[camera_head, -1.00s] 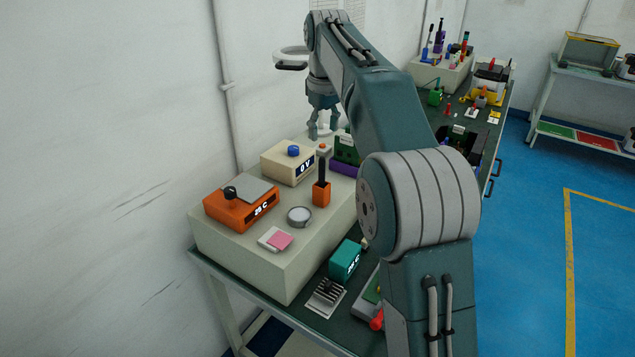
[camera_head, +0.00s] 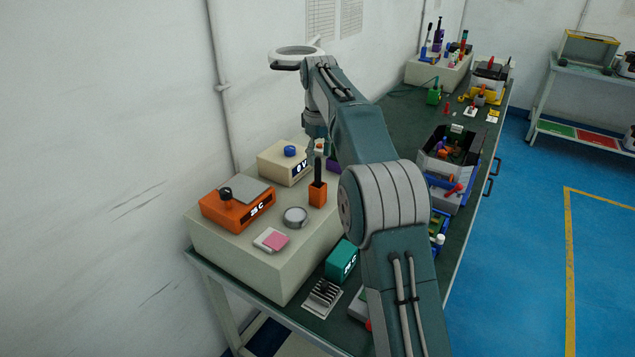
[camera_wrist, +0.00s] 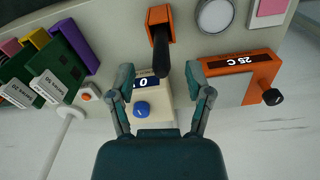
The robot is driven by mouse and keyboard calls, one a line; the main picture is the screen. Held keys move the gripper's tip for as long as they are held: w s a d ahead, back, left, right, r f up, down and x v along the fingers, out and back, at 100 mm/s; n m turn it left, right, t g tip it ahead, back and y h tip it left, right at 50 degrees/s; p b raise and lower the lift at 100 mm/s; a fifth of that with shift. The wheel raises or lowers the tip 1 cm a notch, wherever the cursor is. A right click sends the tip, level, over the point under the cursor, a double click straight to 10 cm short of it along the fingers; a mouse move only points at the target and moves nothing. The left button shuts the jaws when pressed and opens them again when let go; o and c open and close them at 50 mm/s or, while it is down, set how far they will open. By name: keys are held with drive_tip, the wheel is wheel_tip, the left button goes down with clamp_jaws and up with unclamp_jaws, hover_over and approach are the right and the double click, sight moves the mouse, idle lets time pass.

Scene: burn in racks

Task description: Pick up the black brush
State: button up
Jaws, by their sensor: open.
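What looks like the black brush (camera_head: 318,169) stands upright as a dark handle in a small orange holder (camera_head: 317,194), on the raised beige box (camera_head: 240,262). Its bristles cannot be made out. In the wrist view the brush (camera_wrist: 161,56) points toward my gripper (camera_wrist: 160,72), with its near end between the two spread fingertips in the picture. The fingers are open and hold nothing. I cannot tell how far they are from the brush. In the head view my gripper (camera_head: 317,140) is partly hidden by my arm, behind and above the brush.
A beige 0 V unit (camera_head: 284,163) and an orange 25 C unit (camera_head: 238,207) stand close by. A round grey disc (camera_head: 295,217) and pink pad (camera_head: 275,241) lie in front. Green boards (camera_wrist: 60,62) stand beside in the wrist view. The wall is close behind.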

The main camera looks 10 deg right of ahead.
sight(318, 174)
drive_tip(key=shift+w+a+f, duration=0.1)
drive_tip(key=shift+f, duration=1.4)
drive_tip(key=shift+a+f, duration=0.1)
drive_tip(key=shift+f, duration=1.4)
clamp_jaws()
